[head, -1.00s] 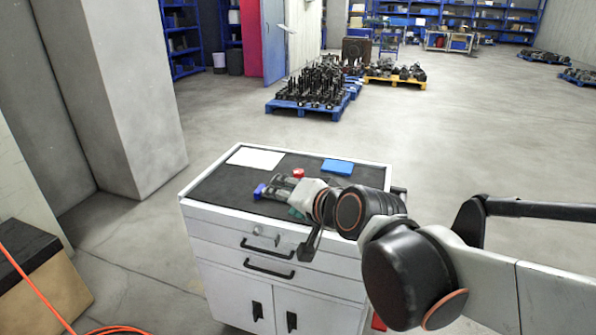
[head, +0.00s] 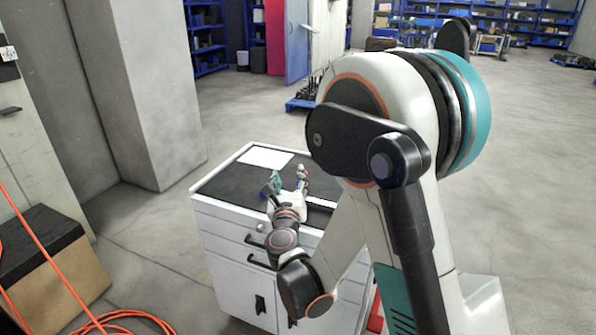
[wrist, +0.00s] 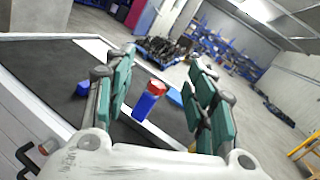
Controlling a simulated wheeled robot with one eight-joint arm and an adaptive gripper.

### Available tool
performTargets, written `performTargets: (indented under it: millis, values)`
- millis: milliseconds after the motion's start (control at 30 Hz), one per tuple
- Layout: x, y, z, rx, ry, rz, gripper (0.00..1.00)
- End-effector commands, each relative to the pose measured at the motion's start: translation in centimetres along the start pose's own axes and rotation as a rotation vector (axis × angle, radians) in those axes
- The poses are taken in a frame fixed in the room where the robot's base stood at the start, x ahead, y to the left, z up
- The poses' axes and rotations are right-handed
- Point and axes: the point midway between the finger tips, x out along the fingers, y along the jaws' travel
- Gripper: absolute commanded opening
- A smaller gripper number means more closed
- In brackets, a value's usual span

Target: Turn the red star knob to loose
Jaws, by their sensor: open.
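The red star knob (wrist: 156,87) shows in the wrist view as a red cap on top of a blue body (wrist: 146,106). It stands over the dark cabinet top, in the gap between my fingers in the picture. My gripper (wrist: 162,62) is open, with teal finger pads on both sides and bare space between them and the knob. I cannot tell how far the knob is beyond the fingertips. In the head view my gripper (head: 287,175) is over the cabinet top, and my arm and fingers largely hide the knob there.
The white cabinet (head: 215,215) has a dark top mat (head: 225,185) with a white sheet (head: 265,158) at the back. A small blue piece (wrist: 83,88) and a flat blue block (wrist: 175,97) lie around the knob. Orange cable (head: 60,280) lies on the floor at left.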

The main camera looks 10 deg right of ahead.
Motion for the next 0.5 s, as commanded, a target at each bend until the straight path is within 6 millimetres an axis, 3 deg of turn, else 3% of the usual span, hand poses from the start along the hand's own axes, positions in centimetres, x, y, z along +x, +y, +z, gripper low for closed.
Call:
performTargets:
  millis: [100,200,367,500]
  values:
    - [-0.1,0.2,-3.4,0.153,0.049,-0.063,0.51]
    - [-0.3,0.1,-5.2,0.233,0.075,-0.099,0.51]
    - [-0.2,0.1,-6.3,0.279,0.091,-0.122,0.51]
    - [1.2,-0.1,-6.6,0.279,0.091,-0.124,0.51]
